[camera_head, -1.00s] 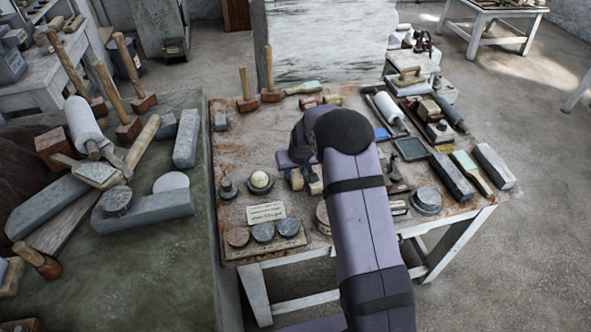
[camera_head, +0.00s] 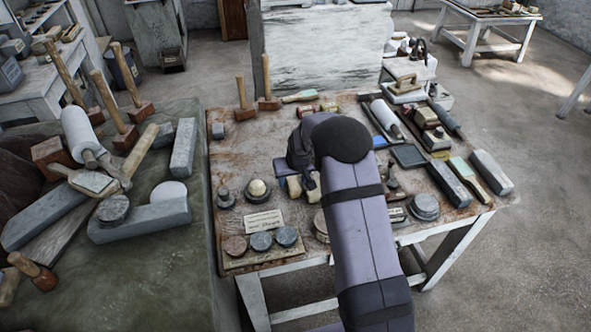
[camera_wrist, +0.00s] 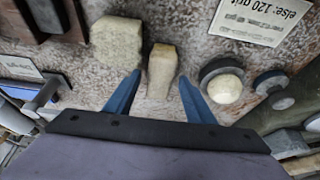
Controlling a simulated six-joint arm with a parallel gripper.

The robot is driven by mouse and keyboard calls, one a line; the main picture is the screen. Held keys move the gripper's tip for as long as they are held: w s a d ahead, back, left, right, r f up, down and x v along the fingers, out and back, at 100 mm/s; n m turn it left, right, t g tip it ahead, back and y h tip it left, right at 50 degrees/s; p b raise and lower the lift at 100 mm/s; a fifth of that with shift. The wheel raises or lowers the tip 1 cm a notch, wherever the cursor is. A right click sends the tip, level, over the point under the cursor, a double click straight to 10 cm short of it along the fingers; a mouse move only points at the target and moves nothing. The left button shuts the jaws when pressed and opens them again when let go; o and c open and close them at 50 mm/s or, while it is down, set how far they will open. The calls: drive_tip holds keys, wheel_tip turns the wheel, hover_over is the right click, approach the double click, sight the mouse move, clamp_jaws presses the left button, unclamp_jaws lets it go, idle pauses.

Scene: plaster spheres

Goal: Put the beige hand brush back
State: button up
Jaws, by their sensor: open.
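My gripper (camera_head: 302,188) is over the middle of the worktable (camera_head: 240,150), largely hidden behind my arm in the head view. In the wrist view its two blue fingers (camera_wrist: 159,82) are apart. A beige, narrow, tapered block (camera_wrist: 162,70) lies between them, with a gap visible on each side. A wider pale beige block (camera_wrist: 117,42) lies just left of it. I cannot tell whether either is the hand brush. A brush-like tool with a pale handle and green part (camera_head: 468,172) lies at the table's right side.
A white label card (camera_wrist: 252,18) and a round dark piece with a pale dome (camera_wrist: 224,85) lie near the fingers. Mallets (camera_head: 243,105) stand at the back left. Grey blocks (camera_head: 490,172) line the right edge. Round discs (camera_head: 261,241) sit in front.

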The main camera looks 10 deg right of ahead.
drive_tip(key=b+v, duration=0.3)
drive_tip(key=v, duration=0.8)
drive_tip(key=shift+r, duration=0.2)
drive_tip(key=shift+s, duration=0.1)
drive_tip(key=s+a+f+g, duration=0.1)
drive_tip(key=s+g, duration=0.1)
drive_tip(key=s, duration=1.3)
drive_tip(key=s+a+f+g, duration=0.1)
drive_tip(key=s+f+g, duration=0.1)
drive_tip(key=s, duration=1.4)
drive_tip(key=shift+s+g, duration=0.25)
drive_tip(key=shift+g, duration=0.05)
